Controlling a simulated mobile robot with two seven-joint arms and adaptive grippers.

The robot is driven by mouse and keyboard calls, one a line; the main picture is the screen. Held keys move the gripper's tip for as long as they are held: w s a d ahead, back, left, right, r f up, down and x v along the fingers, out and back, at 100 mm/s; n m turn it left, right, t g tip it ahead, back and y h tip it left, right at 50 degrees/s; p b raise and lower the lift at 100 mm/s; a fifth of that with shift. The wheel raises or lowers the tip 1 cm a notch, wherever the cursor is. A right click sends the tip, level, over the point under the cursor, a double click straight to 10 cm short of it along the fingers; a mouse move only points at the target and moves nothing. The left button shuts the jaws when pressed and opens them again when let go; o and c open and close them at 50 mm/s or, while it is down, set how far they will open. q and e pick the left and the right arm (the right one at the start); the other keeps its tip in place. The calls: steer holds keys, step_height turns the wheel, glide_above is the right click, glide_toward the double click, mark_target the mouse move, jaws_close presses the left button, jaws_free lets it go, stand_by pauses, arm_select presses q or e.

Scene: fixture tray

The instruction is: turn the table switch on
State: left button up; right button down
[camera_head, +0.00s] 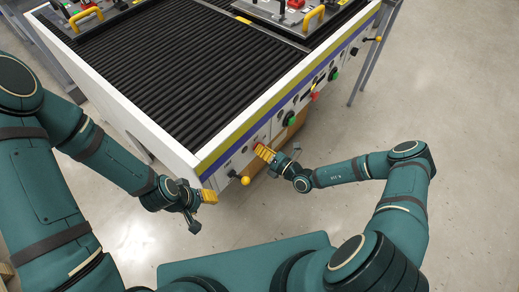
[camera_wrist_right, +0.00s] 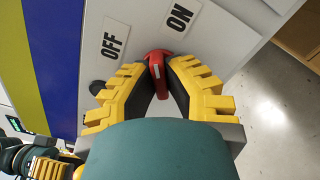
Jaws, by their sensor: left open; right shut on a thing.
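The table switch is a red rotary handle (camera_wrist_right: 158,66) on the white front panel of the table. In the right wrist view it sits between an OFF label (camera_wrist_right: 114,42) and an ON label (camera_wrist_right: 179,18). My right gripper (camera_wrist_right: 163,74) has its yellow fingers shut on the red handle, one on each side. In the head view my right gripper (camera_head: 262,150) is against the table's front panel and mostly hides the handle. My left gripper (camera_head: 201,208) is open and empty, in front of the table's near corner, apart from the panel.
The roller-topped table (camera_head: 170,132) has a white frame. A yellow ball-tipped lever (camera_head: 243,180) sticks out left of my right gripper. A green button (camera_head: 289,118) and a red knob (camera_head: 315,96) are farther right. Fixture trays stand at the back. The floor (camera_head: 440,110) at right is clear.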

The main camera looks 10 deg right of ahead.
steer(key=shift+m, duration=0.4)
steer(key=shift+m+b, duration=0.5)
steer(key=shift+m, duration=0.6)
steer(key=m, duration=0.3)
steer(key=shift+b, duration=0.35)
steer(key=shift+m, duration=0.4)
steer(key=c, duration=1.1)
jaws_free()
steer(key=shift+o, duration=0.2)
